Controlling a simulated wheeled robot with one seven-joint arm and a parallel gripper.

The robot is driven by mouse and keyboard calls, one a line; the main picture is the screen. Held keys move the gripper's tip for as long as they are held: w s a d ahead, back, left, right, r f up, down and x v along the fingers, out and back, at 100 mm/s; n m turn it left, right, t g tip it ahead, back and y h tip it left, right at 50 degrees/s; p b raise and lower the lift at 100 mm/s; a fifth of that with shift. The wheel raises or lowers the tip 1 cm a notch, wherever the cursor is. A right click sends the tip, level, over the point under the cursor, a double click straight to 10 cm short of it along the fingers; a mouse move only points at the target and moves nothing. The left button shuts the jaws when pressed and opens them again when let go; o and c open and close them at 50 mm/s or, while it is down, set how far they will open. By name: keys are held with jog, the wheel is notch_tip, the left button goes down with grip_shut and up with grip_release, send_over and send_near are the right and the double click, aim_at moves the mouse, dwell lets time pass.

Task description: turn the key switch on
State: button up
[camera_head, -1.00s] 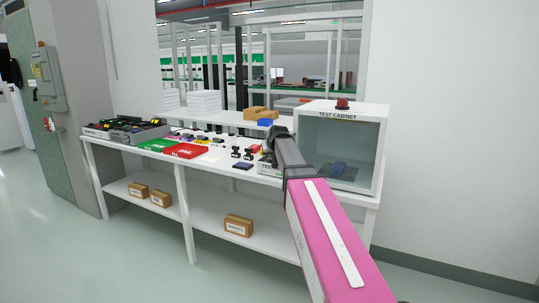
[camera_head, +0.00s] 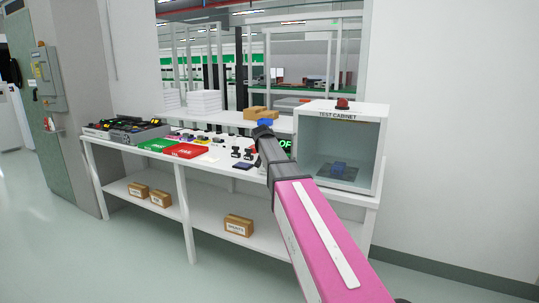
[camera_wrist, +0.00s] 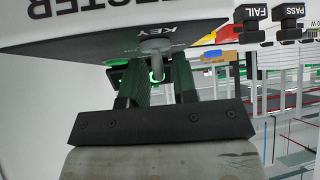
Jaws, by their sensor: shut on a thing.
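The key switch (camera_wrist: 155,45) is a grey post with a key on the tester's panel (camera_wrist: 80,45), beside the printed word KEY. My gripper (camera_wrist: 157,76) is shut on the key, with a dark ribbed finger on either side. The fingers partly hide the key, and its exact angle is hard to read. A green glow shows behind the fingers. In the head view my arm covers most of the tester, and only a dark display with green letters (camera_head: 286,147), partly cut off, shows beside it.
The white test cabinet (camera_head: 386,140) stands right of my arm with a red lamp (camera_head: 342,103) on top and a blue item (camera_head: 338,168) inside. Green (camera_head: 158,145) and red (camera_head: 186,151) trays lie left on the bench. PASS (camera_wrist: 289,13) and FAIL (camera_wrist: 250,14) stamps show in the wrist view.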

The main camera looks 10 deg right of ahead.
jog(key=m+g+h, duration=0.1)
jog(key=m+h, duration=0.1)
jog(key=m, duration=0.1)
jog(key=m+g+h, duration=0.1)
jog(key=m+g, duration=0.1)
jog(key=m, duration=0.1)
jog(key=shift+w+m+h, duration=0.1)
jog(key=shift+m+h, duration=0.2)
jog(key=shift+h, duration=0.1)
jog(key=m+g+h, duration=0.1)
jog(key=m+g, duration=0.2)
jog(key=m, duration=0.1)
jog(key=shift+m+g, duration=0.3)
jog(key=o, duration=0.6)
jog(key=shift+c, duration=0.2)
jog(key=v, duration=1.1)
jog(key=shift+f, duration=0.15)
